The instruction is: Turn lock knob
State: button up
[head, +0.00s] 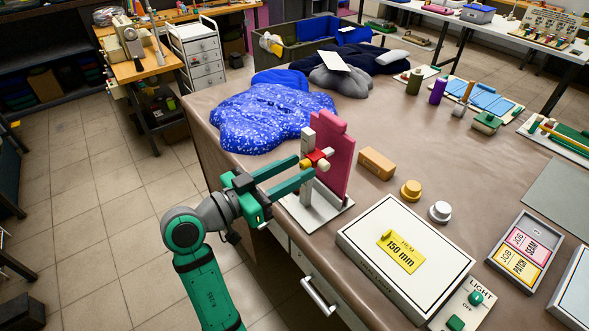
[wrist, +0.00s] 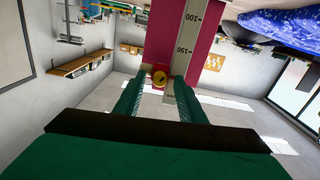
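A pink upright board (head: 339,155) stands on a white base plate (head: 318,215) at the table's near edge. It carries a pale scale post (head: 307,138), whose marks 100 and 150 show in the wrist view (wrist: 189,45). A red slider piece (head: 318,155) sits on the post, with a round yellow knob (head: 306,163) facing me; the knob also shows in the wrist view (wrist: 159,80). My gripper (head: 307,166) is open. Its two green fingers reach to either side of the knob, with gaps showing in the wrist view. Contact at the tips is not clear.
A blue patterned bagged comforter (head: 270,112) lies just behind the board. An orange-brown block (head: 377,163), a yellow knobbed weight (head: 411,190) and a silver one (head: 440,211) stand to the right. A white box with a 150 mm tag (head: 365,240) lies in front.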

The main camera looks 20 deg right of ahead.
grip_shut()
jog(key=shift+n, duration=2.9)
grip_release()
